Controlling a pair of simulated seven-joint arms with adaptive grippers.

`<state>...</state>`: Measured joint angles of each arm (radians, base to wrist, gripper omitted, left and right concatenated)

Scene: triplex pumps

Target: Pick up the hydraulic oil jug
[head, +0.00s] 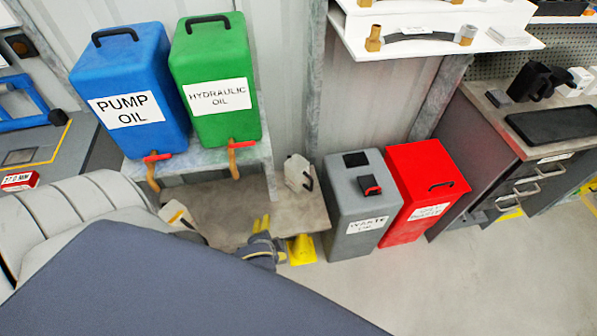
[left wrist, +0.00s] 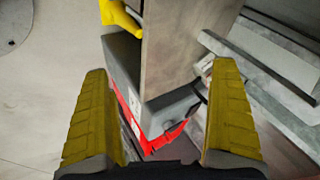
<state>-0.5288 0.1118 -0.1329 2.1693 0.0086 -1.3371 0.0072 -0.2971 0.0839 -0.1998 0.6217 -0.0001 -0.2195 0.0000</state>
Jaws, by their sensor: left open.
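A green container (head: 215,85) marked HYDRAULIC OIL, with a black handle and a red tap, stands on a raised grey stand. A small whitish jug (head: 298,173) with a dark handle stands on a low board (head: 312,214); I cannot read any label on it. My right gripper is out of view.
A blue PUMP OIL container (head: 133,85) stands beside the green one. A grey waste oil bin (head: 352,205) and a red bin (head: 425,190) stand right of the board. A yellow object (head: 301,250) is at the board's front. The floor at front right is clear.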

